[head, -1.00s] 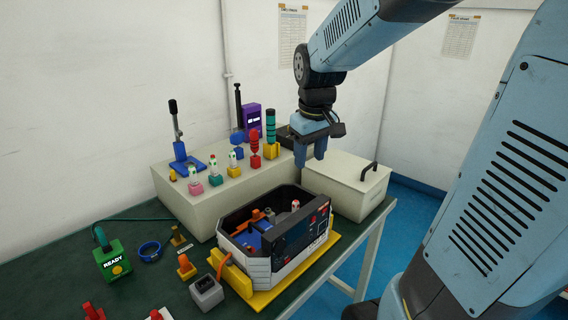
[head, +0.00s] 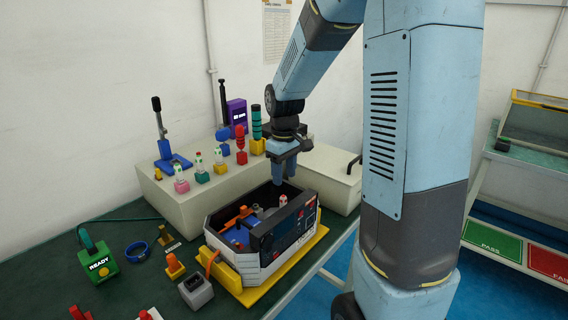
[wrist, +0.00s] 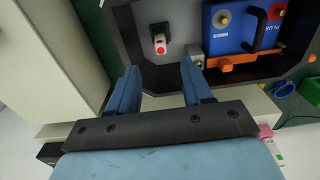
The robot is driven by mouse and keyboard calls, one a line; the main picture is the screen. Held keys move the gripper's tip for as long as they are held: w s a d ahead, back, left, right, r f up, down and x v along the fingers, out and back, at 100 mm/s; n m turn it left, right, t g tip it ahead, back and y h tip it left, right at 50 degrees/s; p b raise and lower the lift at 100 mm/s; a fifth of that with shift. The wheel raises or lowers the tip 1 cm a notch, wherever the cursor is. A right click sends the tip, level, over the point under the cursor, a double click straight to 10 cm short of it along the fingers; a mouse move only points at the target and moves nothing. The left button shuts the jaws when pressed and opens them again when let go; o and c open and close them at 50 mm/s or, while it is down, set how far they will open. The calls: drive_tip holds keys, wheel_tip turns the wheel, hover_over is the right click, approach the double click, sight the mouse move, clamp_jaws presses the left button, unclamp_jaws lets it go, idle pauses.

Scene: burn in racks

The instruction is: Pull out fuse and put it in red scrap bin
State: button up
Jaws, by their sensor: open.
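The open unit (head: 232,258) is a grey and black housing on a yellow base at the bench's front edge. Inside it stands a small white fuse with a red top (head: 283,200), left of the front panel's far end. My gripper (head: 285,179) is open and empty, pointing down over the unit's far end. In the wrist view its fingertips (wrist: 159,66) straddle the fuse's line but stay apart from it.
A blue block with a black handle (wrist: 235,25) lies beside the fuse. A beige console (head: 195,205) with similar coloured-base fuses and tall posts stands behind; a lidded beige box (head: 325,172) is at right. Another bench has green and red panels (head: 550,262).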

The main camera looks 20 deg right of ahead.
sight(284, 196)
wheel_tip(284, 196, down, 10)
drive_tip(key=shift+f, duration=0.1)
idle(0.4)
clamp_jaws()
idle(0.7)
